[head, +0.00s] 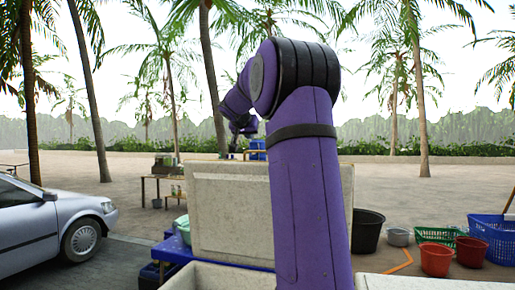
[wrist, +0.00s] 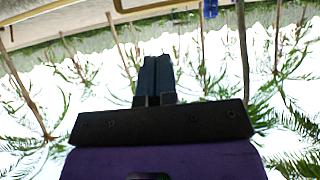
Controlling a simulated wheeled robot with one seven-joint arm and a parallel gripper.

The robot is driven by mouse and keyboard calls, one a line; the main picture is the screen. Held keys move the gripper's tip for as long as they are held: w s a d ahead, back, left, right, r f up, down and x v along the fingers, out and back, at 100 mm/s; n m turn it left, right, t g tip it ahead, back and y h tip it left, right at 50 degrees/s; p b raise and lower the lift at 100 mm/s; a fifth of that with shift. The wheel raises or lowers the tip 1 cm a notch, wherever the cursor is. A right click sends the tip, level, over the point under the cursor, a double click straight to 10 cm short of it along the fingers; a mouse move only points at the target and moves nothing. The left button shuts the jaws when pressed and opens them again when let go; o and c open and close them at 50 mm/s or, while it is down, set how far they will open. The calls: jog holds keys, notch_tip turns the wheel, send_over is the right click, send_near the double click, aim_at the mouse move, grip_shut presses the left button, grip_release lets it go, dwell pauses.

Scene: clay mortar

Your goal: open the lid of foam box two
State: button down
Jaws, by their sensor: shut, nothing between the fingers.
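A pale speckled foam panel, which looks like a raised lid (head: 228,212), stands upright behind my arm in the head view. Below it, the rim of an open foam box (head: 205,277) shows at the bottom edge. Another pale foam surface (head: 430,283) shows at the bottom right, mostly cut off. I cannot tell which of these is foam box two. My arm hides part of the lid. My gripper (wrist: 157,72) is shut and empty, its fingers together in the wrist view. It is beyond and above the lid in the head view, small and partly hidden by my arm.
A blue table (head: 172,250) stands left of the lid. A black tub (head: 366,230), red buckets (head: 436,258) and a blue basket (head: 492,238) stand on the right. A silver car (head: 45,222) is at left. Wooden tables and palms stand behind, with open sandy ground between.

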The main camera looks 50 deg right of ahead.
jog(key=x, duration=1.4)
jog(key=w+d, duration=0.2)
jog(key=d, duration=0.5)
jog(key=w+d, duration=0.3)
jog(key=d, duration=0.4)
jog(key=shift+r, duration=0.2)
jog(key=s+a+r, duration=0.3)
jog(key=a+r, duration=0.6)
jog(key=shift+s+a+r, duration=0.2)
jog(key=shift+r, duration=0.1)
jog(key=shift+a, duration=0.1)
